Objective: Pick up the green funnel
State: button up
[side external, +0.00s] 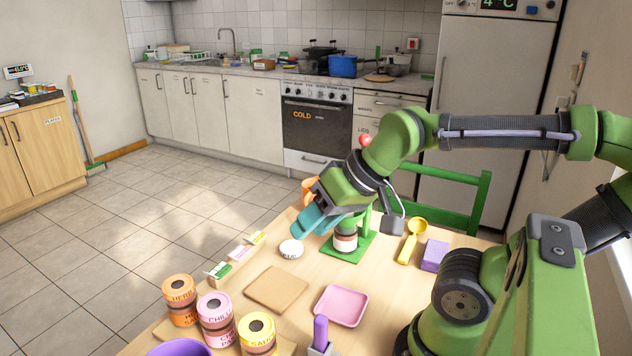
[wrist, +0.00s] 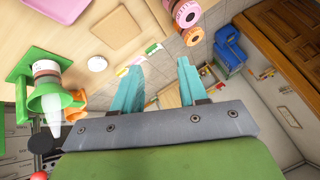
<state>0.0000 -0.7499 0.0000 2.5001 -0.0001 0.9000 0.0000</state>
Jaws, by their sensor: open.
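In the wrist view the green funnel (wrist: 50,99) sits at the left, by a jar (wrist: 45,70) with a pale label on a green stand (wrist: 18,72). A pale cone shape shows against it. In the side view the stand (side external: 365,243) and jar (side external: 345,244) are on the table, and the funnel is mostly hidden by my gripper. My gripper (side external: 308,224) is open, with teal fingers pointing down and left, just left of and above the jar. In the wrist view the space between its fingers (wrist: 157,66) is empty, and the funnel lies left of them.
A white round lid (side external: 291,249), small packets (side external: 238,253), a brown board (side external: 276,288) and a pink tray (side external: 341,305) lie on the table (side external: 305,272). Several spice jars (side external: 216,311) stand front left. A yellow scoop (side external: 411,241) and purple block (side external: 434,255) are right.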

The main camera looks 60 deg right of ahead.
jog(key=o, duration=0.3)
